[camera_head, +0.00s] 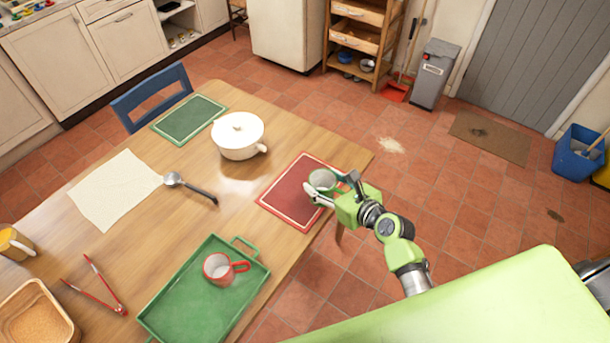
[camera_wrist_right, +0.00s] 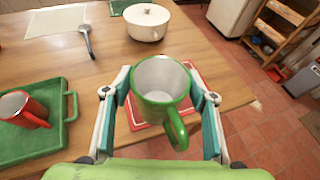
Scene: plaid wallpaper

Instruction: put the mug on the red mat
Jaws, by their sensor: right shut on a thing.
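My right gripper (camera_head: 326,188) is shut on a green mug (camera_head: 321,180) with a white inside. The mug is upright and overlaps the right part of the red mat (camera_head: 282,200) in the head view. In the right wrist view the mug (camera_wrist_right: 161,88) sits between the two fingers of the gripper (camera_wrist_right: 160,98), its handle towards my wrist. The red mat (camera_wrist_right: 192,75) shows behind and beside it there. I cannot tell whether the mug's base touches the mat. My left gripper is not in view.
A red mug (camera_head: 218,268) stands on a green tray (camera_head: 180,312). A white lidded pot (camera_head: 238,137) stands behind the red mat. A ladle (camera_head: 188,185), red tongs (camera_head: 98,290) and a green mat (camera_head: 188,120) lie elsewhere on the table. The table's edge is close to the mat's right side.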

